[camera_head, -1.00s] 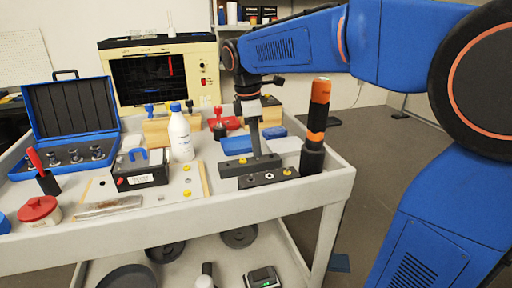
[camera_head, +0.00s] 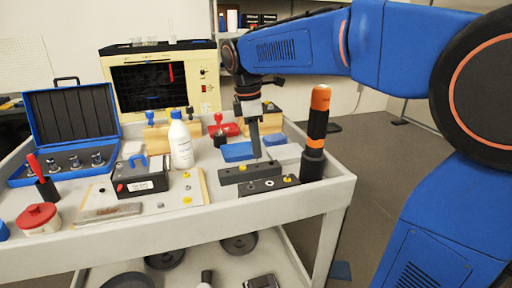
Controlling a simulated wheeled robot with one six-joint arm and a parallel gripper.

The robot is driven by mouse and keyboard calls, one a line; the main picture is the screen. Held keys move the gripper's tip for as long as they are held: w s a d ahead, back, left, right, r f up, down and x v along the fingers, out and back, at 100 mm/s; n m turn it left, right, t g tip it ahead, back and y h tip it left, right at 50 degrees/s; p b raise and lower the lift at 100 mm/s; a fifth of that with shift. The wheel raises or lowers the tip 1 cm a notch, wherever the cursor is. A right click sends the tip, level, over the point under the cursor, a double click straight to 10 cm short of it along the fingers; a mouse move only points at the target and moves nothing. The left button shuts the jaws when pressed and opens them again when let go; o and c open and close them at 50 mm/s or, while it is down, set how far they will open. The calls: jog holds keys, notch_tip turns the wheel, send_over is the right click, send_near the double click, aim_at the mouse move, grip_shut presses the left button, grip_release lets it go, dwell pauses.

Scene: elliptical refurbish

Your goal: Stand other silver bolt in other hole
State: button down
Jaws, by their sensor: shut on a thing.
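My gripper (camera_head: 262,157) points down over the back of the front right of the cart, just behind and above two dark blocks. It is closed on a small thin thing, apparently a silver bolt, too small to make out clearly. Several silver parts (camera_head: 97,159) stand in the open blue case (camera_head: 70,178) at the left.
A tall black and orange tool (camera_head: 318,125) stands right of the blocks, close to my gripper. A white bottle (camera_head: 181,143), a black box (camera_head: 142,178) and a blue block (camera_head: 237,152) are nearby. The cart's front rim (camera_head: 220,218) is clear.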

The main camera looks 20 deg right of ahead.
jog(key=shift+r, duration=2)
jog(key=a+r+n, duration=0.3)
jog(key=a+r, duration=0.1)
jog(key=a, duration=1)
jog(key=a+r+n, duration=0.2)
jog(key=a+r, duration=0.2)
jog(key=a, duration=1)
jog(key=shift+t, duration=0.3)
jog(key=shift+d+f, duration=0.15)
jog(key=shift+f, duration=3.2)
jog(key=shift+f, duration=0.7)
